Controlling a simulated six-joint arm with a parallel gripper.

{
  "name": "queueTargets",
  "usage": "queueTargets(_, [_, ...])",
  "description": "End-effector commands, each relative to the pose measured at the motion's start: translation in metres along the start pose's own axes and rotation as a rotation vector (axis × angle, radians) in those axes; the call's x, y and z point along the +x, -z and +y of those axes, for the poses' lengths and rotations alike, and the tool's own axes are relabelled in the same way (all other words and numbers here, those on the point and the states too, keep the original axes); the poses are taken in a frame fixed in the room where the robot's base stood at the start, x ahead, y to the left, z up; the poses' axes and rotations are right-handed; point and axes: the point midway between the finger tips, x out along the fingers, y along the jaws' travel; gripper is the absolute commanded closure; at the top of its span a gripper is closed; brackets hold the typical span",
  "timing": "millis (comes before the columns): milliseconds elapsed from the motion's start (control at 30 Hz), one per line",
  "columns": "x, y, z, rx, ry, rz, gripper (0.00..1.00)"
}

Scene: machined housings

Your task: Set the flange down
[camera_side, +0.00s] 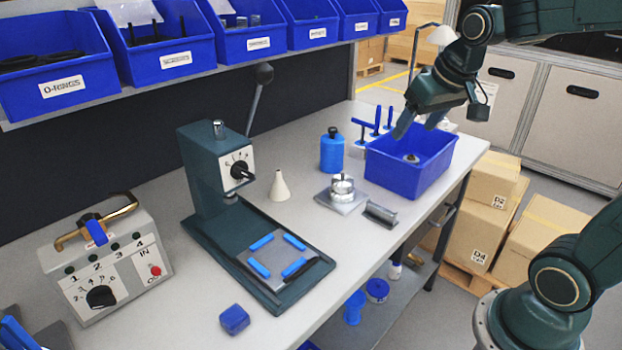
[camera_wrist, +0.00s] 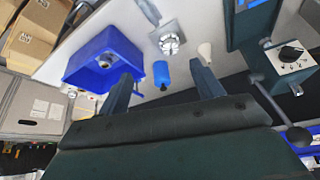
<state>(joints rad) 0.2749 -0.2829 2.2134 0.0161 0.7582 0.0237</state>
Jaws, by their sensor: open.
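A small round metal part with a dark centre, apparently the flange, lies inside the blue bin (camera_side: 408,180); the part shows in the side view (camera_side: 411,158) and in the wrist view (camera_wrist: 105,60). A silver stepped round part (camera_side: 342,186) sits upright on a square grey plate (camera_side: 329,203) left of the bin; it also shows in the wrist view (camera_wrist: 169,43). My gripper (camera_side: 420,123) is open and empty above the bin, fingers pointing down. In the wrist view my gripper (camera_wrist: 163,88) has nothing between its fingers.
A blue bottle (camera_side: 332,151), a beige cone (camera_side: 279,187) and a grey block (camera_side: 380,214) stand near the plate. Blue-handled tools (camera_side: 377,121) stand behind the bin. A green press (camera_side: 215,180) and a control box (camera_side: 105,265) occupy the left. The front bench is mostly clear.

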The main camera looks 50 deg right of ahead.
Motion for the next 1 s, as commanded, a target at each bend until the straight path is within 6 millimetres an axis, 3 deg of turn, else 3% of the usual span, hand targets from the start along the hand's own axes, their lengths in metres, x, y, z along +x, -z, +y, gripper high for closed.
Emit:
queueTargets(200, [-0.030, -0.052, -0.028, -0.112, 0.055, 0.019, 0.34])
queueTargets(500, [-0.050, -0.117, -0.045, -0.240, 0.119, 0.036, 0.34])
queueTargets(700, [-0.052, -0.136, -0.046, -0.277, 0.136, 0.038, 0.34])
queueTargets(1000, [-0.052, -0.138, -0.047, -0.280, 0.138, 0.037, 0.34])
